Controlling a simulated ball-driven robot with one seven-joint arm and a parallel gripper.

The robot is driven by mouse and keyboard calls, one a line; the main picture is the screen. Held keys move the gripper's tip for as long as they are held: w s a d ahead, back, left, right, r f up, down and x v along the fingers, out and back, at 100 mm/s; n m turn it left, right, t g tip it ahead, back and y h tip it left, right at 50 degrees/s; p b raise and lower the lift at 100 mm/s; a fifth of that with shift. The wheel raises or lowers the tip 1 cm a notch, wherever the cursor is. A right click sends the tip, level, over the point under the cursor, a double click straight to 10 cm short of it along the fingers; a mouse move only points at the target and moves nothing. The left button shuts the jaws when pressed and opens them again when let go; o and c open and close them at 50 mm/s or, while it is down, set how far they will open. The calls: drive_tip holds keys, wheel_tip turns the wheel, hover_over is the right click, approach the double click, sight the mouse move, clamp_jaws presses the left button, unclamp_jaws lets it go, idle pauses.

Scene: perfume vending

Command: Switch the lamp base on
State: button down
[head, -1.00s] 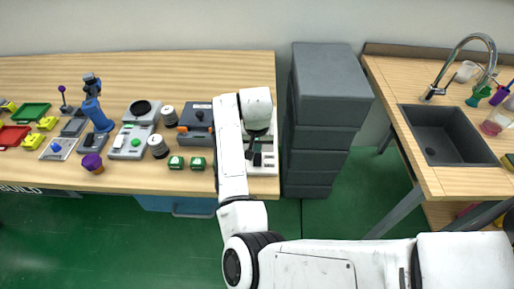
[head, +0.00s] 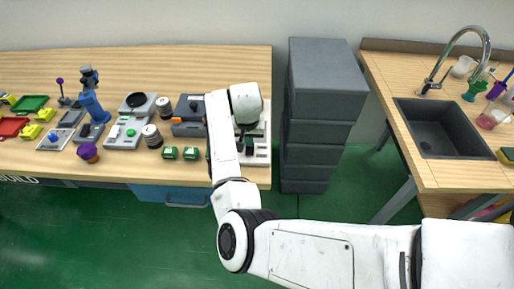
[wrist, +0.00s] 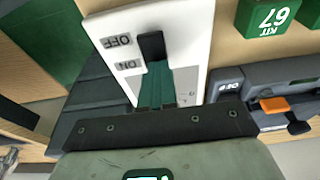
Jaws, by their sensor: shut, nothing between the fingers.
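The white lamp base (head: 262,178) lies at the right end of the wooden table, partly hidden by my arm in the head view. In the wrist view the lamp base (wrist: 193,30) has OFF and ON labels beside a black switch lever (wrist: 151,44). The lever is level with the OFF label. My gripper (wrist: 155,75) has its teal fingers shut and empty, right over the base beside the lever at about the ON label. I cannot tell whether they touch it. In the head view my gripper (head: 246,145) is small and partly covered.
A grey box with an orange knob (head: 189,118) is left of the base. Green blocks (head: 191,153) lie near the table's front edge. A tall dark grey stack (head: 318,115) stands just right of the table. A sink counter (head: 440,165) is farther right.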

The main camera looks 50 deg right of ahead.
sight(249, 152)
drive_tip(key=shift+s+f, duration=0.35)
drive_tip(key=shift+s, duration=0.05)
drive_tip(key=shift+w+f, duration=0.25)
drive_tip(key=shift+w, duration=0.05)
drive_tip(key=shift+s+a+r+p, duration=0.1)
drive_tip(key=shift+s+a+p, duration=0.35)
drive_tip(key=shift+p, duration=0.45)
drive_tip(key=shift+s+a, duration=0.15)
drive_tip(key=shift+a, duration=0.15)
drive_tip(key=p+v, duration=0.3)
drive_tip(key=v, duration=0.1)
drive_tip(key=shift+w+d+r+p, duration=0.15)
drive_tip(key=shift+w+p, duration=0.1)
drive_tip(key=shift+p, duration=0.15)
drive_tip(key=b+v, duration=0.1)
drive_tip(key=v, duration=0.9)
drive_tip(key=shift+r+b, duration=0.2)
drive_tip(key=shift+b, duration=0.2)
